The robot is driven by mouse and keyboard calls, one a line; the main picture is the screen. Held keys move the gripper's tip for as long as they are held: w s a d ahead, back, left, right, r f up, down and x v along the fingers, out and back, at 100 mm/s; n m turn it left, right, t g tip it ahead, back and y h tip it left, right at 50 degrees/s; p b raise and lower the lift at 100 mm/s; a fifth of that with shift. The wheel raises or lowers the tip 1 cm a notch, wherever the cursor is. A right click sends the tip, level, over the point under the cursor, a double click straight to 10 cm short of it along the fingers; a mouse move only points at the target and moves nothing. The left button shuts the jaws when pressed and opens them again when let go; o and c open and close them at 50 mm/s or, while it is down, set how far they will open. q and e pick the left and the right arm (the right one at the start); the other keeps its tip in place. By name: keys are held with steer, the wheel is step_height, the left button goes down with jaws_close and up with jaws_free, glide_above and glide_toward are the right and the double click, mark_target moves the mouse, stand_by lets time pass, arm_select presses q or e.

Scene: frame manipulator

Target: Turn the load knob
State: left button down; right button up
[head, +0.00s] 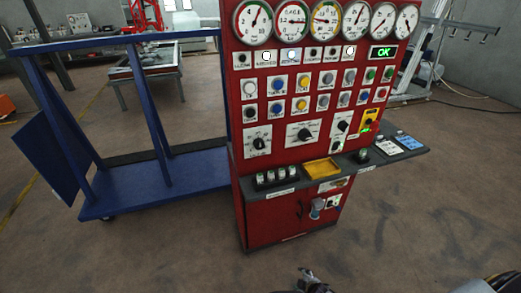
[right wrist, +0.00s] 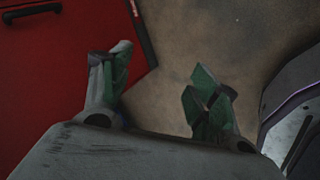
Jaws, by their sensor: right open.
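The red control panel (head: 285,180) stands in the middle of the head view. Its lower face has a row of black rotary knobs on white plates: a left knob (head: 257,142), a larger middle knob (head: 305,133) and a right knob (head: 344,126). Their labels are too small to read, so I cannot tell which is the load knob. My right gripper (head: 313,282) is at the bottom edge of the head view, low in front of the panel and well apart from the knobs. In the right wrist view its green-padded fingers (right wrist: 162,78) are spread and empty. My left gripper is not in view.
Gauges (head: 297,20) line the panel top, with several buttons below. A ledge (head: 400,154) juts out under the knobs, carrying a yellow tray (head: 322,168). A blue frame cart (head: 155,185) stands at the left. The floor in front is clear.

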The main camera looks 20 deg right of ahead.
steer(key=w+a+r+n+t+b, duration=0.1)
steer(key=w+r+n+t, duration=0.25)
steer(key=w+r, duration=0.7)
steer(key=w+a+r+n+t, duration=0.2)
steer(key=w+r+n, duration=0.45)
steer(key=r, duration=0.75)
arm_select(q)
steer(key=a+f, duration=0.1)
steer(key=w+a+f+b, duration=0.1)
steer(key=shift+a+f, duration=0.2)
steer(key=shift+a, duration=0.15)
arm_select(e)
steer(key=w+a+r+n+t, duration=0.1)
steer(key=r+n, duration=0.1)
steer(key=r, duration=0.7)
steer(key=w+a+r+n+t+y, duration=0.1)
steer(key=a+r+n+t, duration=0.1)
steer(key=r, duration=0.7)
steer(key=w+a+r+n+t+y, duration=0.1)
steer(key=w+a+r+n+t, duration=0.1)
steer(key=r, duration=0.8)
steer(key=shift+a+n, duration=0.15)
steer(key=shift+n, duration=0.25)
steer(key=shift+w+r+t, duration=0.1)
steer(key=shift+t, duration=0.15)
